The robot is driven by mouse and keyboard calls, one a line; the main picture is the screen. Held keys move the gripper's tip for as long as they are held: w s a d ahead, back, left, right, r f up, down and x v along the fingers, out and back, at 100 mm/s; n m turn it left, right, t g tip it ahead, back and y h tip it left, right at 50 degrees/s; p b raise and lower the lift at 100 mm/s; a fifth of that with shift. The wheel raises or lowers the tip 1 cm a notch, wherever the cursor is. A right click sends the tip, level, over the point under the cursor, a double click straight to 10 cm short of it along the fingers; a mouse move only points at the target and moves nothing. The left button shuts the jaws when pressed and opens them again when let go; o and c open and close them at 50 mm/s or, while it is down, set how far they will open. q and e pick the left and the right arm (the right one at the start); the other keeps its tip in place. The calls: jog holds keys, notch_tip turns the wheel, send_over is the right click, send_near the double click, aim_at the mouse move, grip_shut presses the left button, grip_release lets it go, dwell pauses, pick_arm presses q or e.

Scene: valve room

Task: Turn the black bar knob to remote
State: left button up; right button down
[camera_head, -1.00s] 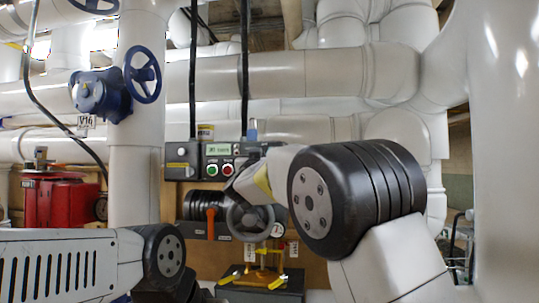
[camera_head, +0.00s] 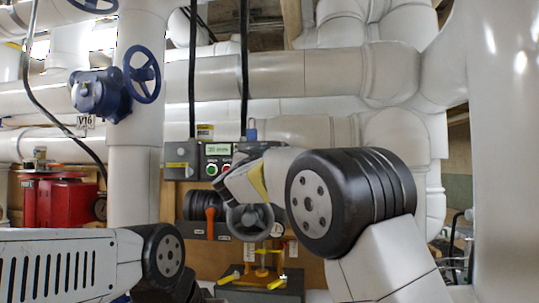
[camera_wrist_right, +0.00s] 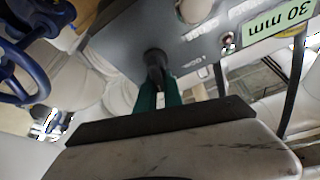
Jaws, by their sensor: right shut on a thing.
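The black bar knob (camera_wrist_right: 155,60) stands out from the grey face of the control box (camera_wrist_right: 205,50) in the right wrist view. My right gripper (camera_wrist_right: 158,78) is shut on it, with its two teal fingers running up to the knob. Which printed position the knob points at cannot be read. In the head view my right wrist and gripper (camera_head: 228,188) reach the right part of the control box (camera_head: 182,162) and hide the knob. My left arm shows at the lower left, but its gripper is not clearly in view.
The box carries a lit display (camera_head: 217,149), a green button (camera_head: 211,170) and a partly covered red button. Below are a grey handwheel (camera_head: 249,222) and an orange lever (camera_head: 210,222). A blue handwheel (camera_head: 142,77) and red equipment (camera_head: 68,202) are at left.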

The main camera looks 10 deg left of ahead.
jog(key=m+h, duration=0.1)
jog(key=m, duration=0.1)
jog(key=m+g+h, duration=0.1)
jog(key=m, duration=0.3)
jog(key=shift+d+f+g+h, duration=0.15)
jog(key=shift+d+g+h, duration=0.15)
jog(key=shift+h, duration=0.1)
jog(key=shift+d+f+m+g+h, duration=0.15)
jog(key=shift+m+g+h, duration=0.2)
jog(key=shift+m, duration=0.75)
jog(key=shift+d+f+m+g+h, duration=0.1)
jog(key=shift+m+g+h, duration=0.2)
jog(key=shift+m, duration=1.1)
jog(key=c, duration=1.5)
grip_release()
jog(key=shift+s+a, duration=0.1)
jog(key=shift+s, duration=0.05)
jog(key=v, duration=0.7)
jog(key=shift+s+a, duration=0.15)
jog(key=shift+s, duration=0.1)
